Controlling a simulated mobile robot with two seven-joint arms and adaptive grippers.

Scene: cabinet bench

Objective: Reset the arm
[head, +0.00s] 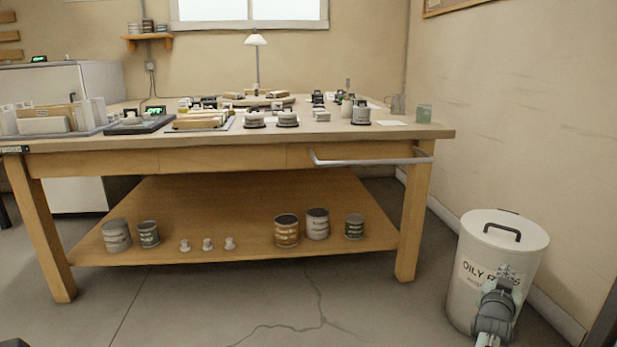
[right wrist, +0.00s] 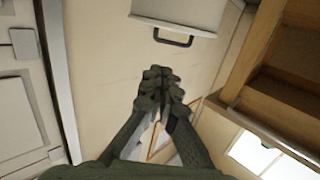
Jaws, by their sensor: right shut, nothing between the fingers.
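My right gripper (head: 507,273) is at the lower right of the head view, in front of the white lidded bin marked as oily rags (head: 480,240). In the right wrist view my right gripper (right wrist: 158,85) has its fingers together with nothing between them. The bin's lid and dark handle (right wrist: 174,40) show upside down at the top of that view. Whether the gripper touches the bin cannot be told. My left gripper is not in view.
A wooden workbench (head: 290,158) holds several weights, trays, a scale and a lamp (head: 256,42). A rail (head: 370,161) runs along its front right edge. Several cans (head: 287,231) and small knobs stand on its lower shelf. The floor in front (head: 220,300) is clear.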

